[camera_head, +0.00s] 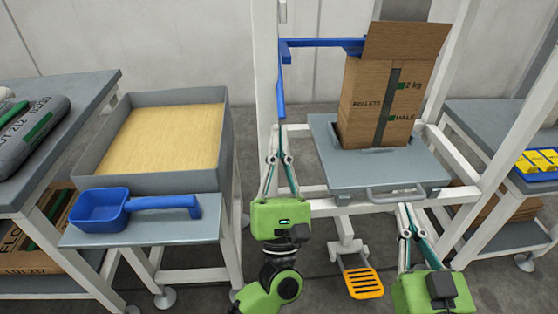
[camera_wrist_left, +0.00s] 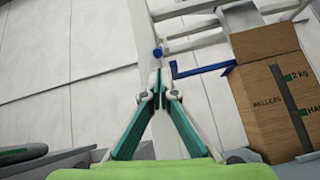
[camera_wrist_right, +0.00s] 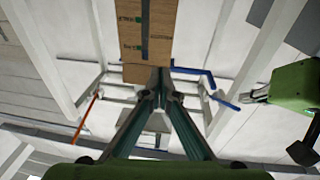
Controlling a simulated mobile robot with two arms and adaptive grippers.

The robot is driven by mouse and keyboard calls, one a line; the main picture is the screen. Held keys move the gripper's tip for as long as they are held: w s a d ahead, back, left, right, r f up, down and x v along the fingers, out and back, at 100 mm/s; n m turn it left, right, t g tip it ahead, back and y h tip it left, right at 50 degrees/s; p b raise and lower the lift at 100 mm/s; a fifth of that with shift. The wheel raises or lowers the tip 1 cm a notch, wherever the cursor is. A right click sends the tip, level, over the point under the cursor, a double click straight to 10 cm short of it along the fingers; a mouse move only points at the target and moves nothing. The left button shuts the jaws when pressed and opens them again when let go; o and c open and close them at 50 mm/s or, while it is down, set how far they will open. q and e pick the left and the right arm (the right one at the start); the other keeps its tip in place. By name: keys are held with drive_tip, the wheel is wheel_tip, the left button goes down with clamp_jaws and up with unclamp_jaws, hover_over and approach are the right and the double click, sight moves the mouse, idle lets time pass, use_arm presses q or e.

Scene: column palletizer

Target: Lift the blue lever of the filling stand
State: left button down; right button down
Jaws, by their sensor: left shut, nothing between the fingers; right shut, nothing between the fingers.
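The blue lever (camera_head: 281,88) hangs down at the left post of the white filling stand (camera_head: 264,60), below a blue horizontal arm (camera_head: 325,42). In the left wrist view the blue arm (camera_wrist_left: 200,70) and a small blue end (camera_wrist_left: 157,53) show just beyond the fingertips. My left gripper (camera_head: 281,127) is shut and empty, its tips pointing up close to the lever's lower end; I cannot tell whether they touch. My right gripper (camera_head: 404,205) is shut and empty, just in front of the grey platform's handle.
An open pellet box (camera_head: 363,105) stands on the grey platform (camera_head: 340,178). An orange pedal (camera_head: 362,283) is below. Left are a bin of pellets (camera_head: 101,160), a blue scoop (camera_head: 98,211) and a table with sacks (camera_head: 85,95). Right is a shelf with yellow items (camera_head: 542,160).

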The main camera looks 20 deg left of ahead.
use_arm(q)
drive_tip(key=shift+x, duration=1.1)
use_arm(e)
drive_tip(key=shift+d+f, duration=0.1)
drive_tip(key=shift+f, duration=0.35)
